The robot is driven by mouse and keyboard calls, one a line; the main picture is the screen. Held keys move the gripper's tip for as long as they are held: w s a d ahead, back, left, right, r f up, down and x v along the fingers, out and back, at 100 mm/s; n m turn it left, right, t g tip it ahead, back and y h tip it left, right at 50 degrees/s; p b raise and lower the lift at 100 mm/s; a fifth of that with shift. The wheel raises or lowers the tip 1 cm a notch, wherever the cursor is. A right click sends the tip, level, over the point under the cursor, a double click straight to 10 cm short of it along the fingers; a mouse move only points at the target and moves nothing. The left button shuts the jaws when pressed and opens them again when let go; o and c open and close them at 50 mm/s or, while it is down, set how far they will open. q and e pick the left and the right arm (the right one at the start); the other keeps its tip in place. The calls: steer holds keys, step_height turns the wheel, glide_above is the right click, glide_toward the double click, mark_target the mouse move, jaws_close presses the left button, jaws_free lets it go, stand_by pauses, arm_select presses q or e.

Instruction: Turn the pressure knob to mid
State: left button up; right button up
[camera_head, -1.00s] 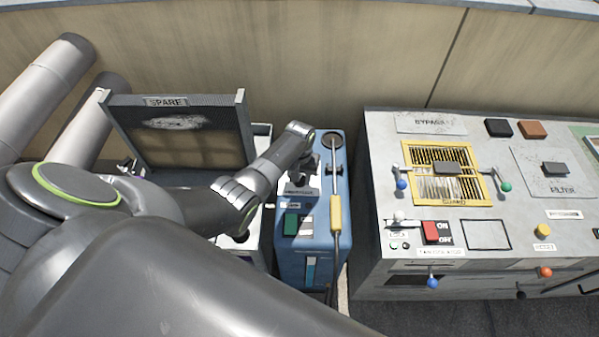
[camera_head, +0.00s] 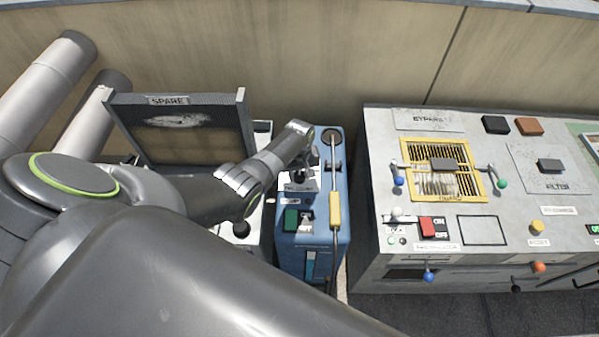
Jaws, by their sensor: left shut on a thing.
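The blue unit (camera_head: 318,238) stands in the middle of the view, with a small white label plate (camera_head: 299,188) on its top that is too blurred to read surely. My left gripper (camera_head: 299,176) is over that plate, pointing down, its arm coming in from the left. It is shut on the pressure knob, which the dark fingers and wrist largely hide. I cannot read the knob's pointer or its setting. My right gripper is not in view.
A grey control cabinet (camera_head: 375,235) stands to the right across a narrow gap.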

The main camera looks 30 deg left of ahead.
arm_select(q)
steer(key=o, duration=1)
steer(key=shift+r, duration=0.1)
steer(key=shift+r, duration=0.25)
step_height(320, 180, up, 8)
steer(key=shift+f+p, duration=0.2)
steer(key=shift+p, duration=0.8)
step_height(320, 180, up, 9)
glide_above(299, 174)
steer(key=shift+s+d+r, duration=0.1)
